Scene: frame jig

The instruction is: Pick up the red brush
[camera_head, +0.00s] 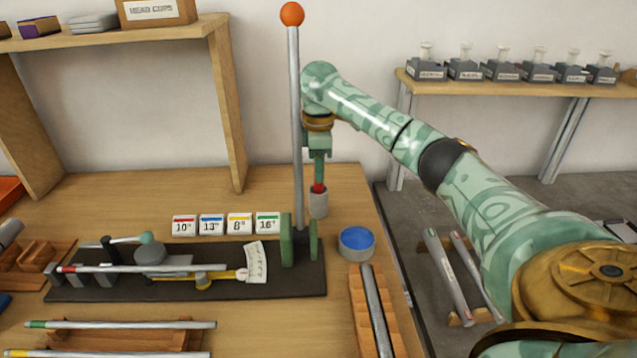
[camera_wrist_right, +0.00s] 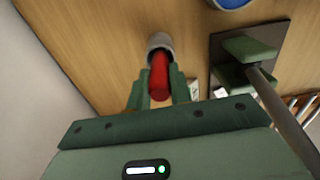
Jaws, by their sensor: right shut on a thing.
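The red brush (camera_head: 318,187) stands upright in a grey cup (camera_head: 319,204) behind the jig's lever post, near the back right of the table. My right gripper (camera_head: 319,172) comes down over it from above and is shut on its upper part. In the right wrist view the red brush (camera_wrist_right: 159,76) lies between the two green fingers, and its far end goes into the cup (camera_wrist_right: 160,42). The bristles are hidden inside the cup. My left gripper is not in view.
A tall lever (camera_head: 297,130) with an orange ball rises close left of my right gripper. A blue-topped round tub (camera_head: 357,243) stands in front right of the cup. Several number cards (camera_head: 226,224) stand to the left. Shelves flank the table.

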